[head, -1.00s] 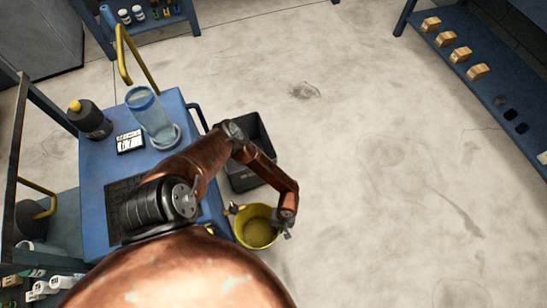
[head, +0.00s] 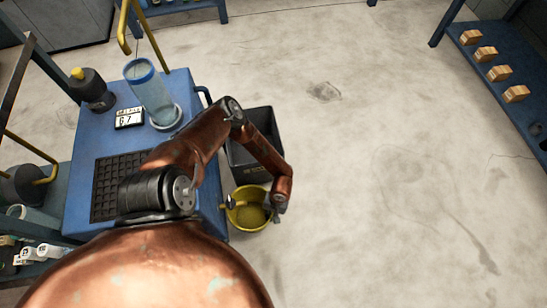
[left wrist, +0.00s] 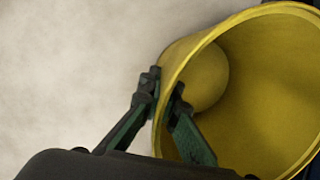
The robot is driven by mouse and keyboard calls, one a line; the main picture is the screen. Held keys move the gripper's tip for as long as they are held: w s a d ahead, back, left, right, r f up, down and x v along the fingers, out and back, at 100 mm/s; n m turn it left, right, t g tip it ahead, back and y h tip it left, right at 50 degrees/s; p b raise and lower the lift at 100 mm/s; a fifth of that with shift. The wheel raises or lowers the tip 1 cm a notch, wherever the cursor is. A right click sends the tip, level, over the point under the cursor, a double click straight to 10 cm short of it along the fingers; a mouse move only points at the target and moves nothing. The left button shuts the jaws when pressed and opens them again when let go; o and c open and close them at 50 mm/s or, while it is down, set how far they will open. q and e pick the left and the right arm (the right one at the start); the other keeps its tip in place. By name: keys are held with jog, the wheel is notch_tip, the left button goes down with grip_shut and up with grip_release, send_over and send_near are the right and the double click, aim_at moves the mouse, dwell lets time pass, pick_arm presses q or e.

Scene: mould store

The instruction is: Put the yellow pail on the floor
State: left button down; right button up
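The yellow pail (head: 247,216) is just right of the blue cart in the head view, its open mouth facing up toward the camera. My left gripper (head: 277,208) is at the pail's right rim. In the left wrist view, my left gripper (left wrist: 165,84) has one finger outside and one inside the wall of the yellow pail (left wrist: 265,95), closed on the rim. The pail's base is hidden, and its height above the pale concrete floor (head: 390,180) is hard to judge. My right gripper is out of view.
A blue cart (head: 90,150) carries a clear cylinder (head: 150,92), a dark bottle (head: 92,90) and a small sign (head: 129,118). A black crate (head: 252,160) stands beside it, behind the pail. A blue shelf (head: 495,60) with wooden blocks is at right. The middle floor is clear.

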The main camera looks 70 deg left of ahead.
pick_arm(q)
jog(key=shift+r, duration=0.1)
jog(key=c, duration=2.6)
grip_release()
jog(key=shift+f, duration=0.2)
jog(key=o, duration=0.4)
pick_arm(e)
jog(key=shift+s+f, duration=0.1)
pick_arm(q)
jog(key=shift+o, duration=0.2)
jog(key=p+v, duration=0.3)
jog(key=v, duration=0.3)
jog(key=shift+w+r, duration=0.15)
jog(key=shift+r, duration=0.25)
jog(key=shift+p+v, duration=1.35)
jog(key=shift+v, duration=1.4)
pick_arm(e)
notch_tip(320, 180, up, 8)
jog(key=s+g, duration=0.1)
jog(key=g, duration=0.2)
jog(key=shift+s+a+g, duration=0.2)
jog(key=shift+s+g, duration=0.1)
